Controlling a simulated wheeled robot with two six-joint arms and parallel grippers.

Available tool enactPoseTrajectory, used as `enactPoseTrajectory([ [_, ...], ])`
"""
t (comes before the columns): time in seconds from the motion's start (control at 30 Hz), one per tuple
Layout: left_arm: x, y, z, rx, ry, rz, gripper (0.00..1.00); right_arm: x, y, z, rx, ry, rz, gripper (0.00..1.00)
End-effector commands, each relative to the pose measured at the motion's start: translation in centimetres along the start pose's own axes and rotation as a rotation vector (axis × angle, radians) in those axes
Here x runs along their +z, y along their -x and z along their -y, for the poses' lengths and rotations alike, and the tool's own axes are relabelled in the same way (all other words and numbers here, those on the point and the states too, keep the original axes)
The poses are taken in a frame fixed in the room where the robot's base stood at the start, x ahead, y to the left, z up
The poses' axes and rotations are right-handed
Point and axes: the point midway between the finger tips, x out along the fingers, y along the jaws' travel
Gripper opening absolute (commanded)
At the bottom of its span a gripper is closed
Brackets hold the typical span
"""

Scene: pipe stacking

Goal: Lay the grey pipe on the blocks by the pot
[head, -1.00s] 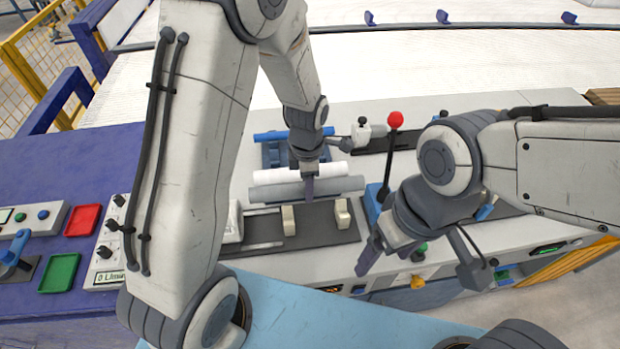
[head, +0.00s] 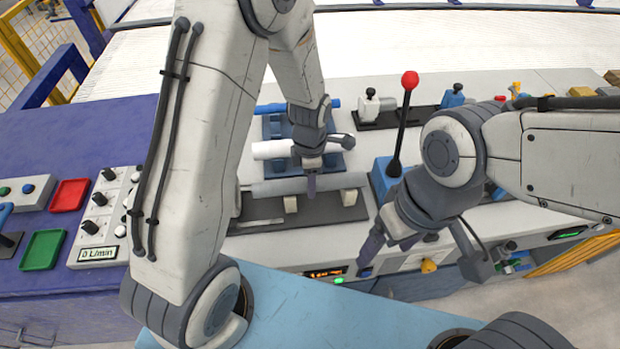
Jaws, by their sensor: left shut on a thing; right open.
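The grey pipe (head: 342,181) lies across the picture in the jaws of my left gripper (head: 311,187), which is shut on it near the middle. The pipe is just over the back edge of a dark plate (head: 320,216) with two cream blocks, a left block (head: 290,204) and a right block (head: 349,197). I cannot tell whether it touches them. I cannot make out which thing is the pot. My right gripper (head: 376,244) is open and empty, pointing down to the right of the plate, in front of the lever.
A white pipe (head: 271,150) and a blue pipe (head: 270,108) lie behind on a blue rack (head: 280,129). A black lever with a red knob (head: 409,80) stands on a blue base right of the plate. Red (head: 70,194) and green (head: 42,249) trays lie left.

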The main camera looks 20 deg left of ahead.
Motion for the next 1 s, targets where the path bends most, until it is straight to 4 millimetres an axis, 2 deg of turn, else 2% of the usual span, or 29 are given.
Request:
enactPoseTrajectory([
  [0.27, 0.0, -0.1, 0.0, 0.001, 0.0, 0.001, 0.0, 0.0, -0.1, 0.0, 0.0, 0.0, 0.0, 0.81],
  [0.3, 0.0, -0.1, 0.0, 0.001, 0.0, 0.0, 0.57, 0.0, -0.1, 0.0, 0.0, 0.0, 0.0, 0.81],
  [0.37, 0.0, -0.1, 0.0, 0.001, 0.0, 0.0, 0.8, 0.0, -0.1, 0.0, 0.0, 0.0, 0.0, 0.81],
  [0.4, 0.0, -0.1, 0.0, 0.001, 0.0, 0.0, 0.84, 0.0, -0.1, 0.0, 0.0, 0.0, 0.0, 0.81],
  [0.77, 0.0, 0.3, -0.1, 0.001, 0.0, 0.001, 0.84, 0.0, -0.1, 0.0, 0.0, 0.0, 0.0, 0.81],
  [0.87, 0.1, 1.6, -0.1, 0.004, 0.0, 0.003, 0.84, 0.0, -0.2, 0.0, 0.0, 0.0, 0.0, 0.81],
  [1.0, 0.1, 4.4, -0.2, 0.007, 0.0, 0.004, 0.84, 0.0, -0.3, 0.0, 0.0, 0.0, 0.0, 0.81],
])
